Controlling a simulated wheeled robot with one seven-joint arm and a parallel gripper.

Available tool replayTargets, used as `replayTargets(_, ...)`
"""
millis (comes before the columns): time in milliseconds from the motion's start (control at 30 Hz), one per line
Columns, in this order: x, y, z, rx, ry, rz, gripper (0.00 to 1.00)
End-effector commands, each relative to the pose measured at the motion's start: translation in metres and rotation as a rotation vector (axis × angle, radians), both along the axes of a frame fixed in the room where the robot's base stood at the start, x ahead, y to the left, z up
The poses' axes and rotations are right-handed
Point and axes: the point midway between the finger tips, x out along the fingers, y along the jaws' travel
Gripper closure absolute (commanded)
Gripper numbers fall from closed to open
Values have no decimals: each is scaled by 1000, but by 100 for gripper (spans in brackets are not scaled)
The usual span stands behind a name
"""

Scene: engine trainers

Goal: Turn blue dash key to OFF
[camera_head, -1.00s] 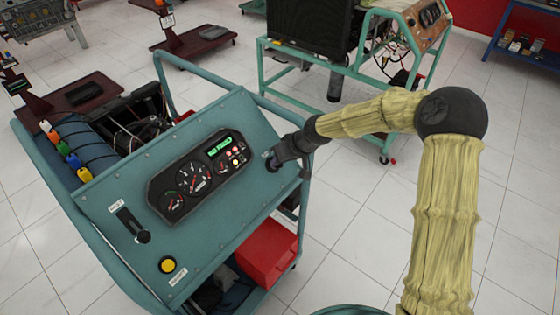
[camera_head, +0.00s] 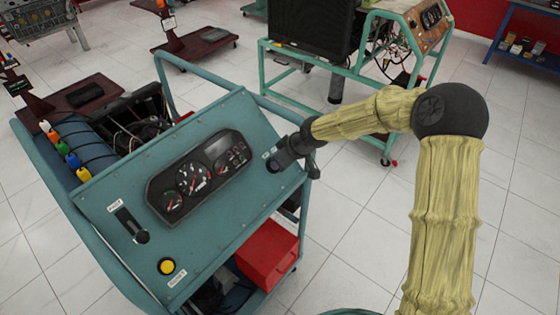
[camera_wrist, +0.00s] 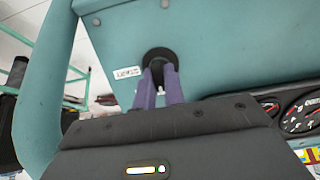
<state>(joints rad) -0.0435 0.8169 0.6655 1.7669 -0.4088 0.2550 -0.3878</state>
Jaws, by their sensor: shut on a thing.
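The blue trainer's dash panel (camera_head: 110,195) is tilted toward me. The key switch (camera_wrist: 159,57) is a round black fitting near the panel's edge in the wrist view, with a small label (camera_wrist: 127,73) beside it. The gauge cluster (camera_head: 195,178) shows a dark display and no lit lamps.
A throttle lever (camera_head: 140,235) and a yellow button (camera_head: 167,266) sit on the panel's left and lower part. A red box (camera_head: 268,252) is on the shelf below. A green-framed trainer (camera_head: 330,70) stands behind. The floor to the right is clear.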

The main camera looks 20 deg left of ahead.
Motion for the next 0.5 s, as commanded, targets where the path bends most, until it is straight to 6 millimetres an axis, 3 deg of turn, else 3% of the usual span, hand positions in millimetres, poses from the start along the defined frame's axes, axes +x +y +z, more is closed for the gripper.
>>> replayTargets(133, 1, -1, 0, -3, -1, 0, 100)
replayTargets(167, 1, -1, 0, -2, -1, 0, 85)
replayTargets(267, 1, -1, 0, -2, 0, -1, 67)
replayTargets(500, 0, -1, 0, -1, 1, -1, 67)
